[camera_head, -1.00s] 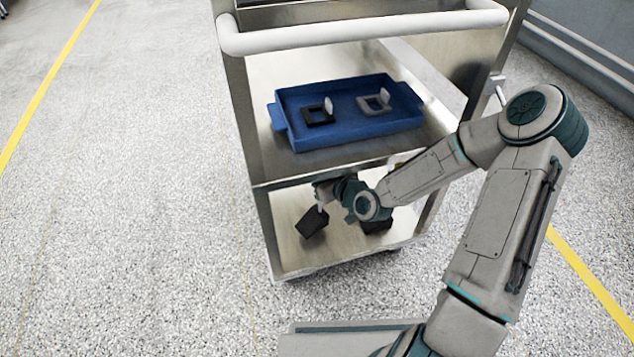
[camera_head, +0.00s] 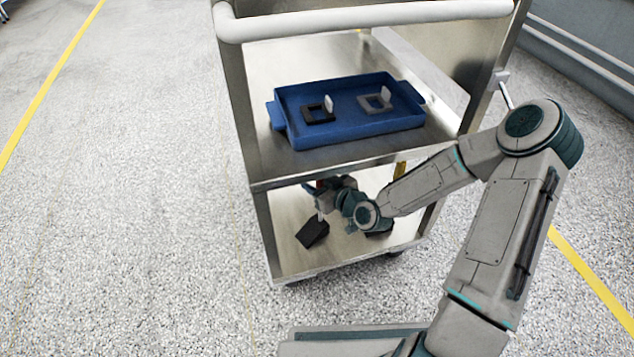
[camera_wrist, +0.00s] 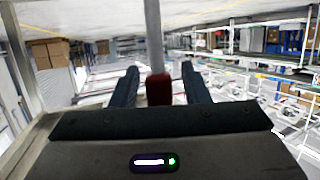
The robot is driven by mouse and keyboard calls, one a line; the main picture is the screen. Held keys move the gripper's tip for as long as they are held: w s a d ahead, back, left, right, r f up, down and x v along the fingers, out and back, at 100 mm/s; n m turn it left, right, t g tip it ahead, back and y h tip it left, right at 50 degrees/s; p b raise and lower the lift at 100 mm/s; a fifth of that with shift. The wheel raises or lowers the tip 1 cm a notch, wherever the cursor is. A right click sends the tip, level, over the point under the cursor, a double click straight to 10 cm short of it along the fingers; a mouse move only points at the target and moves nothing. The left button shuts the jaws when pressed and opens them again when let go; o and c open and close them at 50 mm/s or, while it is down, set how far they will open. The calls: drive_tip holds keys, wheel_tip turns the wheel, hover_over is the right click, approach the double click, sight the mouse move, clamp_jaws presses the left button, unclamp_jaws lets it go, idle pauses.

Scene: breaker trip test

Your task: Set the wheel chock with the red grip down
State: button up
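The wheel chock (camera_head: 312,233) is a dark wedge at the left of the cart's lower shelf, with a pale post rising from it. It appears to rest on the shelf, though its underside cannot be seen clearly. Its red grip (camera_wrist: 158,90) shows in the wrist view at the end of the grey post. My gripper (camera_wrist: 159,82) has one finger on each side of the red grip, with a visible gap on both sides, so it looks open around it. In the head view my gripper (camera_head: 325,198) is just above the chock, partly hidden by my wrist.
A second dark object (camera_head: 380,229) is on the lower shelf, partly behind my arm. The cart's lower shelf (camera_head: 290,265) has bare room in front. A blue tray (camera_head: 350,136) with two small frames stands on the shelf above. A white handle (camera_head: 365,24) crosses the cart's top.

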drive_tip(key=p+v, duration=0.4)
drive_tip(key=v, duration=0.8)
drive_tip(key=shift+r, duration=0.15)
